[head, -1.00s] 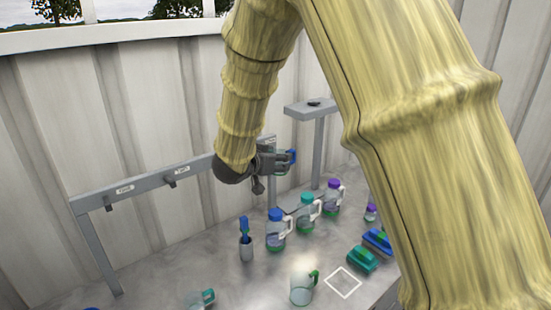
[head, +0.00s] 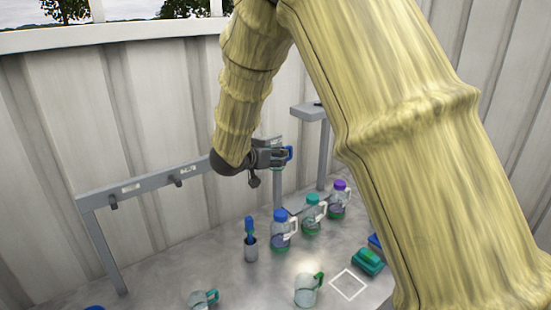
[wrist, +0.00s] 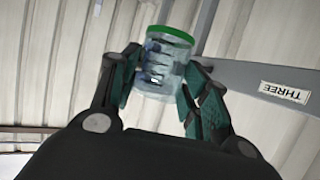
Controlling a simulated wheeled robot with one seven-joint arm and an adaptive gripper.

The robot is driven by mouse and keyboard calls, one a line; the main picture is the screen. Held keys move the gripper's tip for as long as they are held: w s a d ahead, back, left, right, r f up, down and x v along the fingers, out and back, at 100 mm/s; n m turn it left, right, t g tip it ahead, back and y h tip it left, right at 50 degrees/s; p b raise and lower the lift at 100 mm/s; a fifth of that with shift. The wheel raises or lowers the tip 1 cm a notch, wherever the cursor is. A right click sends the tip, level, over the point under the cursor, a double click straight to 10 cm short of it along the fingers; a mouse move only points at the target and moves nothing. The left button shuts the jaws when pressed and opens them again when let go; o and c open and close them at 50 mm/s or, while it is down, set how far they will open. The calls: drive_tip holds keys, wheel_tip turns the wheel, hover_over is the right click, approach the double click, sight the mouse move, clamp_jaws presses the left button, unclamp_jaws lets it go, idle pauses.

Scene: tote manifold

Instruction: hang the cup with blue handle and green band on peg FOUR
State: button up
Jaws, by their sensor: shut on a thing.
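The cup (wrist: 165,62) is clear with a green band at its rim. It sits between the two fingers of my gripper (wrist: 160,82), which is shut on it. Two dark pegs show on the rail, one at left (head: 113,202) and one nearer the middle (head: 176,181). A label reading THREE (wrist: 285,92) shows beside the right finger in the wrist view. Peg FOUR cannot be identified.
Below the rail stand a holder with a blue brush (head: 250,248), a blue-capped bottle (head: 281,232), a teal-capped bottle (head: 313,215) and a purple-capped bottle (head: 338,202). A green-handled cup (head: 306,290) and a teal-handled cup (head: 200,299) stand in front.

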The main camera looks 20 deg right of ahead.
drive_tip(key=w+a+f, duration=0.1)
drive_tip(key=w+a, duration=0.1)
drive_tip(key=w, duration=0.6)
drive_tip(key=shift+a, duration=0.4)
idle(0.8)
idle(0.3)
drive_tip(key=o, duration=1.1)
drive_tip(key=o, duration=0.6)
drive_tip(key=shift+a+r+p, duration=0.15)
drive_tip(key=shift+p, duration=0.2)
drive_tip(key=shift+c, duration=0.2)
